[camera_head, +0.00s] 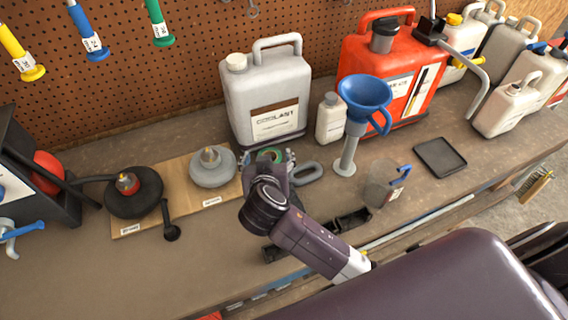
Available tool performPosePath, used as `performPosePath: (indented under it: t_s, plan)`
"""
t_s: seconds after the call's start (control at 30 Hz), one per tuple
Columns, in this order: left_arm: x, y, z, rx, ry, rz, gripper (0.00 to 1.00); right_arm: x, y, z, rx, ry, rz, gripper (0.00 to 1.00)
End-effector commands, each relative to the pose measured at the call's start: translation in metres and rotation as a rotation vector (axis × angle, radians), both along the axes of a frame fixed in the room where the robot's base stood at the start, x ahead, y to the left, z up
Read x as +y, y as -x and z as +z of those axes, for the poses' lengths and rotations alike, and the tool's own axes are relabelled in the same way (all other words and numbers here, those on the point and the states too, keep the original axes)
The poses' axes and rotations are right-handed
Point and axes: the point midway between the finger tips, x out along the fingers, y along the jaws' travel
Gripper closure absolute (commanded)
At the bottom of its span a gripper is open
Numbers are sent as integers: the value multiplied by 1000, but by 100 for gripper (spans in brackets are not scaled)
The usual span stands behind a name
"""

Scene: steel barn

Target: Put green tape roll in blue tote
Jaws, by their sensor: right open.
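The green tape roll (272,154) sits on the workbench behind my right gripper, in front of the grey coolant jug. Only part of its green ring shows; the gripper hides the rest. My right gripper (264,160) is open, its fingers close around or beside the roll; I cannot tell whether they touch it. My right arm reaches in from the lower right. My left gripper is not in view. I cannot make out a blue tote for certain; a narrow blue strip (283,281) shows below the bench's front edge.
A grey coolant jug (266,95), a small white bottle (331,118), a blue funnel (365,92) and a red can (400,75) stand close behind and right. A wooden board (180,172) with round grey and black pieces lies left. The bench front left is clear.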

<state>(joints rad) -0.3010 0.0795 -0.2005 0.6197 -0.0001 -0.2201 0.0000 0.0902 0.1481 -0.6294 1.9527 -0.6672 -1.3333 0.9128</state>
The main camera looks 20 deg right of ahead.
Motion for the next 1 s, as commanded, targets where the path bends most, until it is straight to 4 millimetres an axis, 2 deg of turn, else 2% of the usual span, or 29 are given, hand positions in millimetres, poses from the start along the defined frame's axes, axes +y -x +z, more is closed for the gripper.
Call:
performPosePath:
  t_s: [0.03,0.17,0.47,0.7,1.0]
  plan:
    - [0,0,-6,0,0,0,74,2,6,-12,23,-34,-27,31]
    - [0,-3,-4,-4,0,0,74,1,7,-21,45,-64,-56,31]
    - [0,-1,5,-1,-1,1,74,-7,-15,-36,43,-59,-55,31]
    - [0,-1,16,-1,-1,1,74,-13,-38,-55,41,-57,-55,31]
    - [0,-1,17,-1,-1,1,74,-16,-48,-65,41,-61,-53,31]
